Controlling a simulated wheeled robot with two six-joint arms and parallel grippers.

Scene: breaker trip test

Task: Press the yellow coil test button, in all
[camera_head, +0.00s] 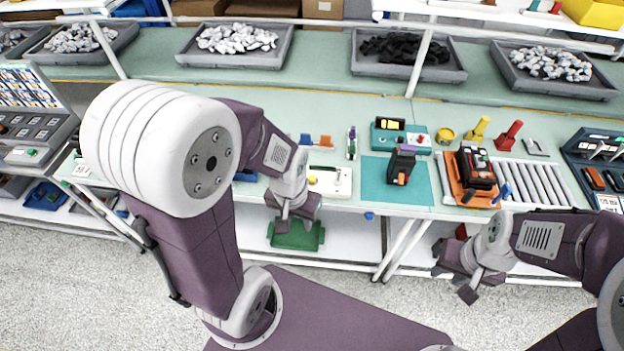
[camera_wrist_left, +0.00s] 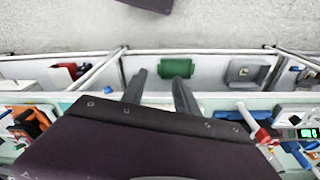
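A black breaker-like device (camera_head: 476,168) sits on an orange fixture (camera_head: 460,189) at the right of the bench. A round yellow item (camera_head: 446,135) stands behind it; I cannot tell whether it is the coil test button. A teal tester (camera_head: 388,138) with a yellow display stands further left. A dark device with an orange part (camera_head: 401,165) stands on a teal mat (camera_head: 375,190). My left gripper (camera_head: 293,214) is at the bench's front edge, left of the mat; its fingers (camera_wrist_left: 160,82) are apart and empty. My right gripper (camera_head: 455,280) is low in front of the fixture, fingers apart and empty.
A roller track (camera_head: 535,183) lies right of the fixture. Yellow (camera_head: 480,129) and red (camera_head: 508,137) upright handles stand behind it. Grey trays of parts (camera_head: 235,45) line the back. A green bin (camera_head: 296,235) is on the lower shelf. A bench post (camera_head: 422,65) rises mid-bench.

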